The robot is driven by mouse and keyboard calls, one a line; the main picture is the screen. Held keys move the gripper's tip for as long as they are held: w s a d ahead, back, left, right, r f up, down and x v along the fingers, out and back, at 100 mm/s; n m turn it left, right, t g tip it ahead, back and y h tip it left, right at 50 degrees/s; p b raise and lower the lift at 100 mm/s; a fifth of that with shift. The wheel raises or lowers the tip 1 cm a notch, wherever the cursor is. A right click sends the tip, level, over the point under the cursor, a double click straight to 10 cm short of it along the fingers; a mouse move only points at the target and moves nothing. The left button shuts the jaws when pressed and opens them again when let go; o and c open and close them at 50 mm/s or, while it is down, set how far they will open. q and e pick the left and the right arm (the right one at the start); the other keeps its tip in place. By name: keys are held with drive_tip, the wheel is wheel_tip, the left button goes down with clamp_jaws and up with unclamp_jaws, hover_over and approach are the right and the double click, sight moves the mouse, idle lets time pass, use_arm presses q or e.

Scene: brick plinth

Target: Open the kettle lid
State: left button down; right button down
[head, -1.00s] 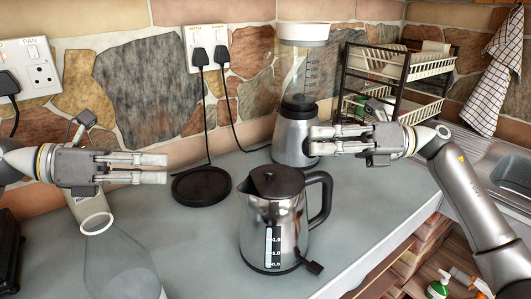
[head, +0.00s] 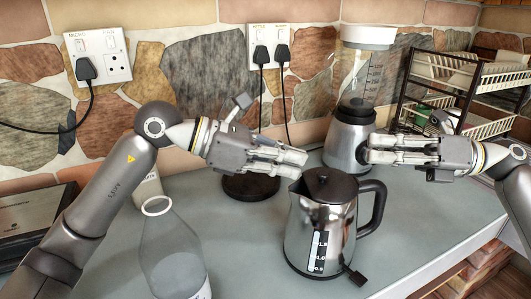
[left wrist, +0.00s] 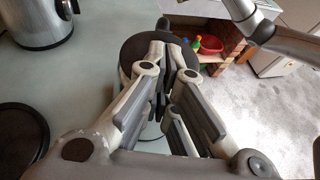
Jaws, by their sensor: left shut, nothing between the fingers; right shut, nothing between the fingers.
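The steel kettle (head: 336,232) stands upright on the counter, with its black handle (head: 376,208) on the right. Its black lid (head: 325,186) with a small knob lies flat and closed on top. My left gripper (head: 302,162) is shut and empty, just above and left of the lid. In the left wrist view, my left gripper's fingers (left wrist: 170,82) cover part of the dark lid (left wrist: 139,49) and hide most of the kettle. I cannot tell whether they touch it. My right gripper (head: 369,150) is shut and empty, above and right of the kettle, in front of the blender.
A blender (head: 347,143) stands behind the kettle, and a round black base (head: 250,187) lies left of it. A dish rack (head: 440,95) is at back right. The counter's front edge (head: 440,262) is close by.

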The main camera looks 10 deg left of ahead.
sight(320, 171)
use_arm(q)
drive_tip(key=d, duration=0.2)
drive_tip(key=w+d, duration=0.1)
drive_tip(key=d, duration=0.1)
drive_tip(key=shift+w+d, duration=0.1)
drive_tip(key=shift+w, duration=0.1)
drive_tip(key=shift+w+d+r, duration=0.25)
drive_tip(key=shift+d+r, duration=0.05)
drive_tip(key=shift+d, duration=0.4)
idle(0.7)
use_arm(e)
drive_tip(key=c, duration=1.3)
unclamp_jaws()
